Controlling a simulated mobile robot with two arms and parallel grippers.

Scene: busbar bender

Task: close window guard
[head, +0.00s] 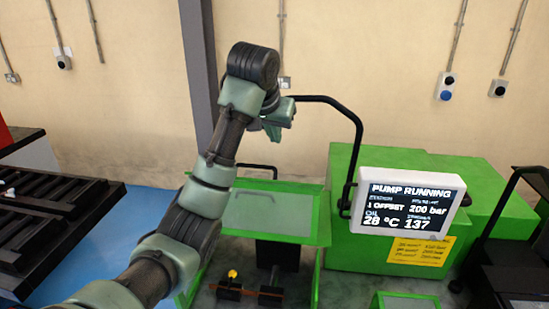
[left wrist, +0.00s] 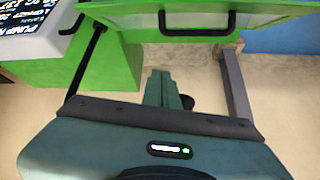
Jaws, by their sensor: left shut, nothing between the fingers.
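The window guard (head: 268,212) is a clear panel in a green frame at the middle of the head view. A black handle (head: 257,168) shows at its far edge. The panel appears raised, with the tooling visible below its near edge. In the left wrist view the guard's green frame (left wrist: 128,18) and black handle (left wrist: 197,31) are at the top. My left gripper (head: 272,131) is shut and empty, above and beyond the panel in the head view. Its closed fingers (left wrist: 163,88) point towards the handle side and appear apart from it. My right gripper is not in view.
A display (head: 408,200) reading "PUMP RUNNING" stands right of the guard on a curved black arm (head: 345,112). A green cabinet (head: 375,253) is behind it. Dark tooling (head: 231,291) with a yellow knob lies below the guard. A black rack (head: 40,215) stands at left.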

